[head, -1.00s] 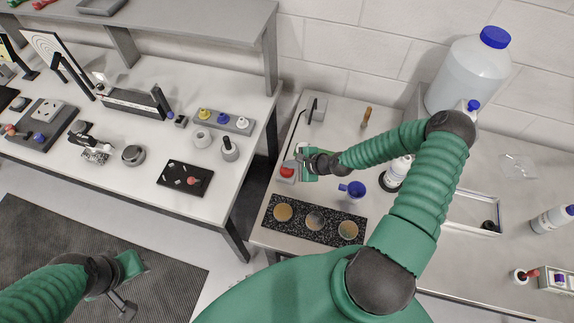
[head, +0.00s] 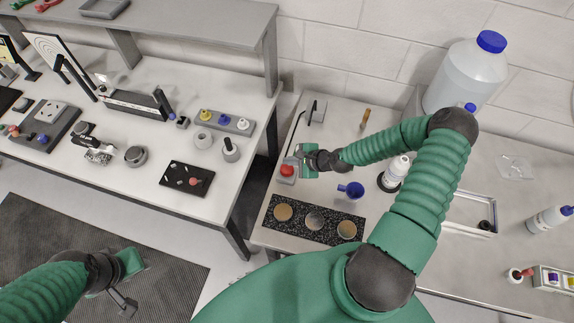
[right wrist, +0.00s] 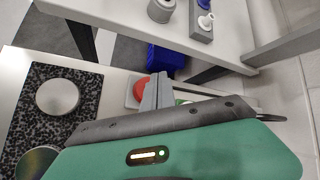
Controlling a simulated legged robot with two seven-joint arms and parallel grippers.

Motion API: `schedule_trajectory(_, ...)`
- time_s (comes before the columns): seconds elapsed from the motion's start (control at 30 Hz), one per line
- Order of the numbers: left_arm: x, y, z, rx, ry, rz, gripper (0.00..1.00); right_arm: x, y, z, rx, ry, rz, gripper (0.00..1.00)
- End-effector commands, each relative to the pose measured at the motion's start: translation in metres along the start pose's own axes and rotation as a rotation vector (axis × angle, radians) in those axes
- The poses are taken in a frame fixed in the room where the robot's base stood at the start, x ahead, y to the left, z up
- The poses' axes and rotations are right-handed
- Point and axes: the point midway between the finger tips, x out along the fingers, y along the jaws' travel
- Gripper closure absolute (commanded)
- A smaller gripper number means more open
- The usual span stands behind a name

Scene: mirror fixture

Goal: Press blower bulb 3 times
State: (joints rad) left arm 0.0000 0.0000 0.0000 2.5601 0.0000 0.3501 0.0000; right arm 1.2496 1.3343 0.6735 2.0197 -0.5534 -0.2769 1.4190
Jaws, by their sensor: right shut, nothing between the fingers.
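The red blower bulb (head: 287,170) sits on a small grey base at the left edge of the right-hand bench. It also shows in the right wrist view (right wrist: 139,88), beside the grey fingers. My right gripper (head: 300,158) is shut and empty, with its fingertips right at the bulb's side. Whether they touch the bulb I cannot tell. In the right wrist view the closed fingers (right wrist: 157,92) cover part of the bulb. My left gripper (head: 124,302) hangs over the dark floor mat, away from the bulb; its jaw opening is unclear.
A black speckled plate (head: 336,232) with three round discs lies in front of the bulb. A blue cup (head: 352,189) and a white bottle (head: 396,172) stand to the right. A wooden-handled tool (head: 365,118) lies behind. A gap separates the left bench (head: 150,165).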

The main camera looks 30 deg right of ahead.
Motion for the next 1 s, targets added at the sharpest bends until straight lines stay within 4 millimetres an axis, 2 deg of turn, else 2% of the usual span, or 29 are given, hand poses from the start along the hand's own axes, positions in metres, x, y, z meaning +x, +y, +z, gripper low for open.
schedule_trajectory(0.1,-0.015,0.000,-0.004,0.000,0.000,0.000,0.66,-0.012,-0.009,0.009,-0.001,0.000,-0.001,1.00)
schedule_trajectory(0.4,-0.037,0.000,-0.009,0.000,0.000,0.000,0.66,-0.032,-0.023,0.023,-0.001,0.000,0.000,1.00)
schedule_trajectory(1.0,-0.036,0.000,-0.009,0.000,0.000,0.000,0.66,-0.031,-0.023,0.023,-0.001,0.000,0.000,1.00)
